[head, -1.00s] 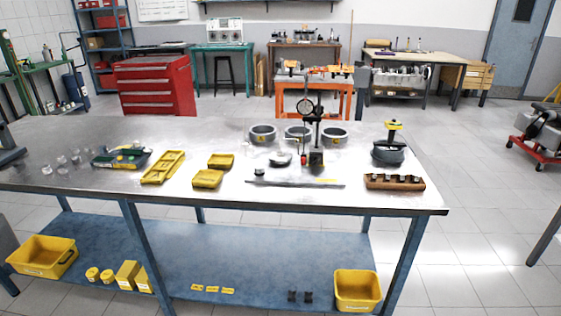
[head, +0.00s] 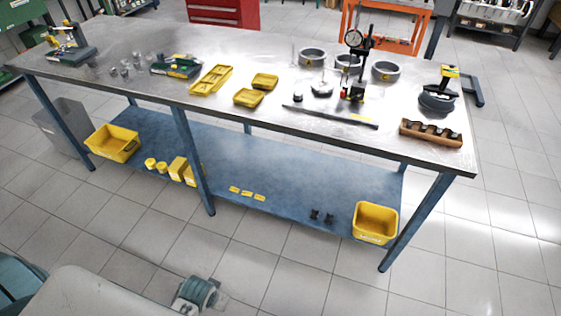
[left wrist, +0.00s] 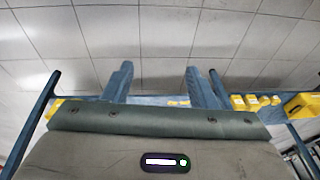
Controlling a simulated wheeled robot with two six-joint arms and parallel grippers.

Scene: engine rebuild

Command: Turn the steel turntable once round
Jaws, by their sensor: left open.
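A dark round piece with a yellow top (head: 437,100) stands near the right end of the steel bench. It may be the turntable, but its make-up is too small to tell. A small flat round disc (head: 322,90) lies left of the dial gauge stand (head: 357,75); I cannot tell which of the two is the turntable. In the left wrist view my left gripper (left wrist: 158,70) has its two fingers apart with nothing between them. It is away from the bench top, over the floor side. My right gripper is not in view.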

